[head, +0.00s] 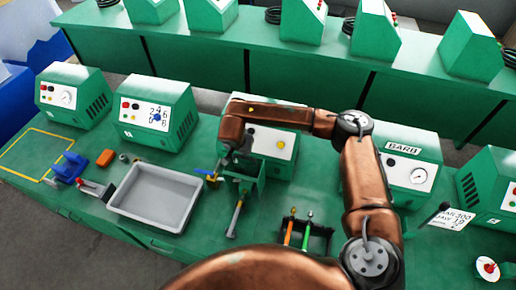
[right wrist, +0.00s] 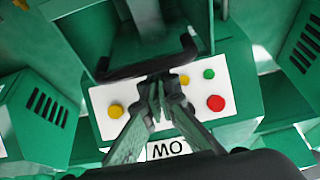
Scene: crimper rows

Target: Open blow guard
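The green machine (head: 287,150) stands in the middle of the bench, partly hidden behind my right arm. A green box-like housing (head: 250,183), apparently the blow guard, sits at its front. In the right wrist view, green guard walls (right wrist: 150,38) with a black bar handle (right wrist: 122,70) stand before a white button panel (right wrist: 106,93). My left gripper is out of view.
A grey tray (head: 155,197) lies left of the gripper, with a blue vice (head: 68,168) and orange block (head: 106,158) beyond. A black holder with coloured tools (head: 303,234) stands at the front. Other green machines (head: 158,112) line the bench.

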